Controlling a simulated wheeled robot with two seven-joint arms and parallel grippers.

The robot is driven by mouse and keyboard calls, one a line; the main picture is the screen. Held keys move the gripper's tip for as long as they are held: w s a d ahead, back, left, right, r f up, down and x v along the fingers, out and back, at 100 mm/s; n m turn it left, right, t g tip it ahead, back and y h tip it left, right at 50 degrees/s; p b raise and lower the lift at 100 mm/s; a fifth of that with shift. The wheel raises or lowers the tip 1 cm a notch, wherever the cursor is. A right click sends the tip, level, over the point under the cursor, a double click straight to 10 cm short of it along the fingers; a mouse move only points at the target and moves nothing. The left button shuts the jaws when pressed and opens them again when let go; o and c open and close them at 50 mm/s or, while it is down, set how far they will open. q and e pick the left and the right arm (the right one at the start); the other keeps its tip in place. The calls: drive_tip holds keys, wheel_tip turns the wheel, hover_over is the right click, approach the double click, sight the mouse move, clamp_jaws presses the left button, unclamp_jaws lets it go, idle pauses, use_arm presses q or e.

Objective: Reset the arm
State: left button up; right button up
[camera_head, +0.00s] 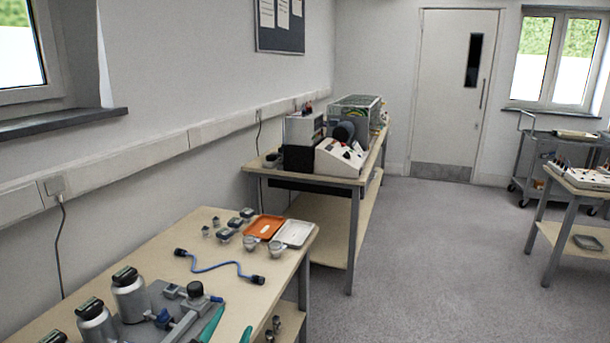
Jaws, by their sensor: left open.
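My left gripper (229,331) shows only at the bottom edge, as two teal fingertips. They are apart, with nothing seen between them. They are at the near right edge of the wooden table (150,262), just right of a grey fixture (186,322) with a black knob. The rest of my left arm is out of view. My right gripper is not in view.
The table holds grey canisters (130,298), a blue cable (222,265), an orange tray (264,227), a white tray (294,233) and small metal parts. A bench (352,182) with instruments stands behind. A cart (538,165) stands far right. The floor (430,260) is clear.

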use_arm(q)
drive_tip(key=s+a+f+n+g+y, duration=0.25)
drive_tip(key=s+f+g, duration=0.2)
drive_tip(key=f, duration=0.25)
drive_tip(key=s+a+f+n+g+y, duration=0.2)
drive_tip(key=s+a+f+n+g, duration=0.2)
drive_tip(key=s+f, duration=0.25)
drive_tip(key=s+a+f+n+g, duration=0.1)
drive_tip(key=s+f+g, duration=0.3)
drive_tip(key=s, duration=0.3)
drive_tip(key=s+f+n+g, duration=0.1)
drive_tip(key=s+f+g, duration=0.25)
drive_tip(key=s, duration=0.45)
wheel_tip(320, 180, down, 22)
drive_tip(key=p, duration=0.3)
drive_tip(key=s+a+f+g+p, duration=0.2)
drive_tip(key=s+a+f, duration=0.1)
drive_tip(key=s+f, duration=1.2)
drive_tip(key=shift+s, duration=1.1)
